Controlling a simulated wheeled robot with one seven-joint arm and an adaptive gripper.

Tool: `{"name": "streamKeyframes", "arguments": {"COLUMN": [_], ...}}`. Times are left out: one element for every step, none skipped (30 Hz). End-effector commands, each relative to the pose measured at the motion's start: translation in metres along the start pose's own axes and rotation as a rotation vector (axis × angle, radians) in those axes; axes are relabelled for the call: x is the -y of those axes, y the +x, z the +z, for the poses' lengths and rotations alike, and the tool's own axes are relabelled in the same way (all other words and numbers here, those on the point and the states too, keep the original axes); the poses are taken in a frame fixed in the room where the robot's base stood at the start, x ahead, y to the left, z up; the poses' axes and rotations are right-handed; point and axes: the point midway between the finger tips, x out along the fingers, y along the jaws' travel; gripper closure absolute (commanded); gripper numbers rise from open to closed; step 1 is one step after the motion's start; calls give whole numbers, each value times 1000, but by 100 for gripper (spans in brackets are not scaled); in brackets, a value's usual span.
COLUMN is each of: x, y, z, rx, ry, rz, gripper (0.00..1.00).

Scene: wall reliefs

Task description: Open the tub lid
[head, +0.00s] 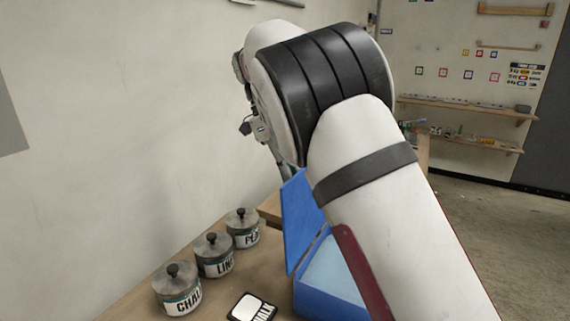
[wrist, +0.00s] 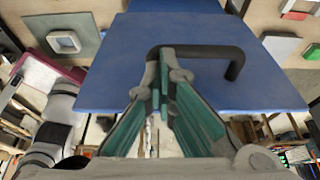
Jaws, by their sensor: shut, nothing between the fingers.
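The blue tub (head: 325,292) stands on the bench, its pale blue inside partly visible behind my arm. Its blue lid (head: 297,222) is tilted up along the tub's left side. In the wrist view the lid (wrist: 110,75) fills the middle, with a dark bar handle (wrist: 215,52) on it. My gripper (wrist: 164,58) is shut and empty, its green-padded fingers overlapping the left part of the handle in the picture. I cannot tell whether they touch it. In the head view my arm hides the gripper and the handle.
Three lidded jars, the nearest (head: 178,289), stand along the wall on the bench (head: 215,296). A small black-and-white labelled item (head: 252,308) lies left of the tub. Shelves (head: 465,108) hang on the far wall. Open floor lies to the right.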

Motion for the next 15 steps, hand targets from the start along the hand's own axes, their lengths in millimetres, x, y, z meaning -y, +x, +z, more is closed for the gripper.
{"name": "streamKeyframes", "arguments": {"x": [-1,-1,0,0,0,0,0,1,1,1,0,0,0,1,1], "y": [2,-1,-6,-10,-14,-21,-26,-30,-36,-40,-44,-50,-53,-56,-59], "z": [2,2,2,2,2,1,1,1,1,2,1,1,1,1,1], "rx": [-8,-7,-5,-4,-2,-1,0,0,1,2,2,3,2,3,3], "ry": [-2,-2,-2,-2,-2,-1,-1,0,0,0,0,-1,0,0,0], "rz": [9,8,6,5,3,2,1,0,-1,-2,-2,-3,-3,-4,-3], "gripper": [100,100,100,100,100,100,100,100,100,100,100,100,100,100,100]}}
